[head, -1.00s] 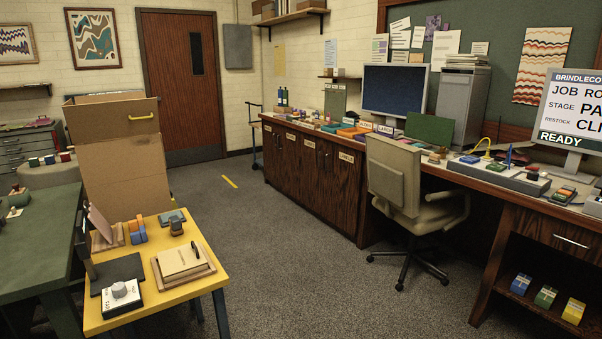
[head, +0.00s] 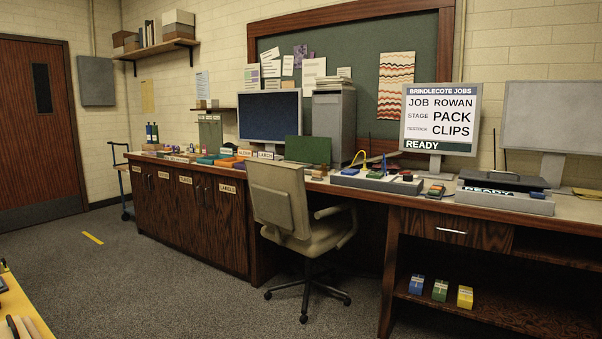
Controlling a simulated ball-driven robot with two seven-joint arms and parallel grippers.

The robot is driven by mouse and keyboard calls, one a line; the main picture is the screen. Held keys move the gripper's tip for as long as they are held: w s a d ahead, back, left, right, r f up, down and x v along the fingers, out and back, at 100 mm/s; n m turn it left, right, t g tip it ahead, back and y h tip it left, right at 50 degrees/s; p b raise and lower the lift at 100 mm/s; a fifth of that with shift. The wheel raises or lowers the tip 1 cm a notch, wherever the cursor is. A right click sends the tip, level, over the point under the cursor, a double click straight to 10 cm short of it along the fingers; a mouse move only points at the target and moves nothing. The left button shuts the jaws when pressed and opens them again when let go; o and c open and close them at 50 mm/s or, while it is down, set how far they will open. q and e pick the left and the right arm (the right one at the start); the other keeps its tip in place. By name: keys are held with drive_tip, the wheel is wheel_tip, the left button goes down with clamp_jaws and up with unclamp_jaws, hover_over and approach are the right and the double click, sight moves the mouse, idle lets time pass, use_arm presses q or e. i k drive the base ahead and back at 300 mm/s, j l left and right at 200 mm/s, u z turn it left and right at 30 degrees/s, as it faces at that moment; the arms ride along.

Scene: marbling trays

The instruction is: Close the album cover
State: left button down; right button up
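I cannot pick out the album for certain. A green upright panel (head: 308,150) stands on the long counter behind the chair, and the chair back hides part of its foot; I cannot tell whether it is an album cover. A dark flat piece (head: 503,180) lies on a grey unit marked READY (head: 506,200) at the right of the counter. Neither of my grippers is in view.
An office chair (head: 285,205) stands in front of the counter (head: 440,204). A yellow table (head: 35,323) shows only its corner at lower left. Blue, green and yellow boxes (head: 440,290) sit on the low shelf.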

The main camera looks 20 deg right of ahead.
sight(310, 149)
drive_tip(key=i+l, duration=0.25)
drive_tip(key=i, duration=0.2)
drive_tip(key=i+l+z, duration=0.1)
drive_tip(key=i+l, duration=0.15)
drive_tip(key=i, duration=0.2)
drive_tip(key=i+l, duration=0.2)
drive_tip(key=i, duration=0.3)
drive_tip(key=i+l+z, duration=0.1)
drive_tip(key=i, duration=0.35)
drive_tip(key=i+l, duration=0.15)
drive_tip(key=l, duration=0.25)
drive_tip(key=i+l+z, duration=0.1)
drive_tip(key=l, duration=0.35)
drive_tip(key=i+l, duration=0.2)
drive_tip(key=l, duration=0.2)
drive_tip(key=i+l, duration=0.15)
drive_tip(key=l, duration=0.25)
drive_tip(key=i, duration=0.85)
drive_tip(key=l+z, duration=0.05)
